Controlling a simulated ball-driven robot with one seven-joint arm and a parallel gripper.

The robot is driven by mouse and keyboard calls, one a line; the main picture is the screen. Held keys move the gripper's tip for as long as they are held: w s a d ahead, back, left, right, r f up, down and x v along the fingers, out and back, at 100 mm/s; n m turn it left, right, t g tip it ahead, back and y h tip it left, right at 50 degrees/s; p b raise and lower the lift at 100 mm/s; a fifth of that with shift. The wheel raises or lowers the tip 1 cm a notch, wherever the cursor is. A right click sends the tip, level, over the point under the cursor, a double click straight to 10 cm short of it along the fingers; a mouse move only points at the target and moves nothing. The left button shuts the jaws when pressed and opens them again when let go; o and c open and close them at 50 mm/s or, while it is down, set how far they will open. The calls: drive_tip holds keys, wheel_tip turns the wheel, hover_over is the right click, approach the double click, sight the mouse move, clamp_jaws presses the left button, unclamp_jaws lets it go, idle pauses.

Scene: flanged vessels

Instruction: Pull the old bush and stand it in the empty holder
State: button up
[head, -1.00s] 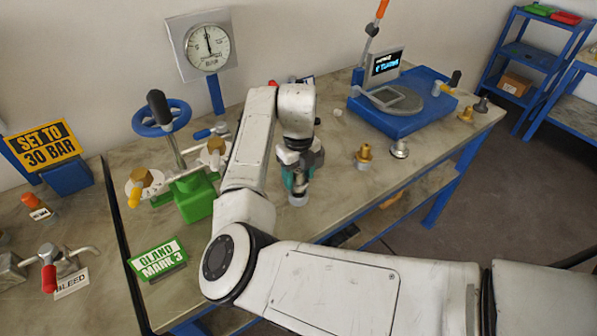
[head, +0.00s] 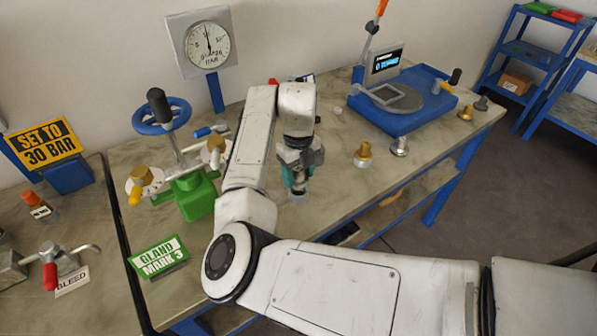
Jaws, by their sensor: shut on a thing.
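My gripper (head: 298,186), dark with teal fingers, points down over the middle of the bench (head: 245,285). It is shut on a small part, mostly hidden by the fingers. A small pale round spot shows just below the fingertips, and I cannot tell whether it is the part's end or a holder on the bench. To the right stand a brass flanged piece (head: 362,155) and a silver one (head: 400,147). I cannot tell which thing is the old bush or the empty holder.
A green valve block (head: 195,198) with a blue handwheel (head: 161,117) stands left of my arm, below a pressure gauge (head: 209,46). A blue stand (head: 400,112) with a display fills the back right. A green sign (head: 158,258) stands at the front.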

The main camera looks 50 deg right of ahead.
sight(298, 181)
drive_tip(key=shift+f, duration=0.15)
drive_tip(key=shift+f+b, duration=0.35)
drive_tip(key=shift+f+b, duration=0.8)
drive_tip(key=shift+f, duration=0.4)
drive_tip(key=o, duration=1.5)
drive_tip(key=shift+c, duration=0.2)
wheel_tip(298, 181, up, 11)
drive_tip(key=shift+f+b, duration=0.1)
drive_tip(key=shift+b, duration=0.55)
